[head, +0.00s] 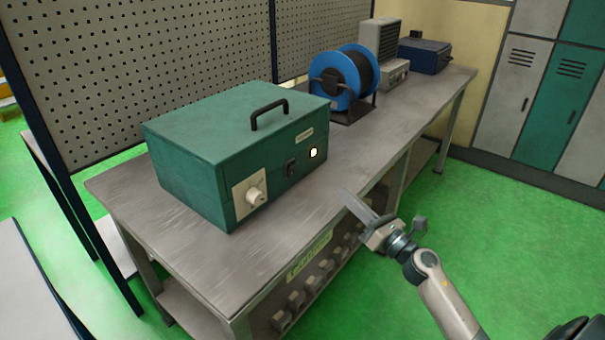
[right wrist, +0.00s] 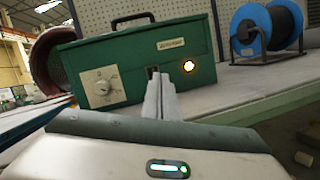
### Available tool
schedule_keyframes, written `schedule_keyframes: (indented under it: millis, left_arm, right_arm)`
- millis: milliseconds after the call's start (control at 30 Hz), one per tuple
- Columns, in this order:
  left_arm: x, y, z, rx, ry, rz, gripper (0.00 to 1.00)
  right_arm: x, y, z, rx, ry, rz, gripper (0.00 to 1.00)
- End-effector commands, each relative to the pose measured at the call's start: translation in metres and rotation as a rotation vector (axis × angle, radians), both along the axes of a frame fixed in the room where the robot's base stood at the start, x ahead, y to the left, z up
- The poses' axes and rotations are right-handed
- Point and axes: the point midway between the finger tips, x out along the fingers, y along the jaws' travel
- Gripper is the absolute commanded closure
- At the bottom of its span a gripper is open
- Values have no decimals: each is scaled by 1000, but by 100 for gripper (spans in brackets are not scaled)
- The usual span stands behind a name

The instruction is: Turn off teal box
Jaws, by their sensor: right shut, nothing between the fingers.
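The teal box (head: 215,155) with a black top handle sits on the grey workbench. My left gripper is not in view.
A blue cable reel (head: 338,82) stands behind the box on the bench (head: 190,265). Farther back are a grey vented unit (head: 383,45) and a dark blue box (head: 424,55). A perforated panel (head: 130,60) stands along the bench's far side. Bare bench top lies before the teal box.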

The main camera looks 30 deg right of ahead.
Motion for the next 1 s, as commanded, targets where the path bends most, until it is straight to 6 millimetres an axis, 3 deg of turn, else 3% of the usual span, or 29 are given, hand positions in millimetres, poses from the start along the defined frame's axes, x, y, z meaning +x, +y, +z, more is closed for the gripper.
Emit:
schedule_keyframes:
  millis: [100, 300, 833, 1000]
  left_arm:
    - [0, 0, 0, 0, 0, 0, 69]
    - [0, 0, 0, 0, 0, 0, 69]
    - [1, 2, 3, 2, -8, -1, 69]
    - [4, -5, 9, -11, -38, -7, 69]
  right_arm:
    - [7, 0, -2, -210, -15, 55, 100]
    - [10, 0, -10, -379, -20, 107, 100]
    - [9, 1, -9, -392, -21, 111, 100]
    - [7, 5, -6, -391, -21, 109, 100]
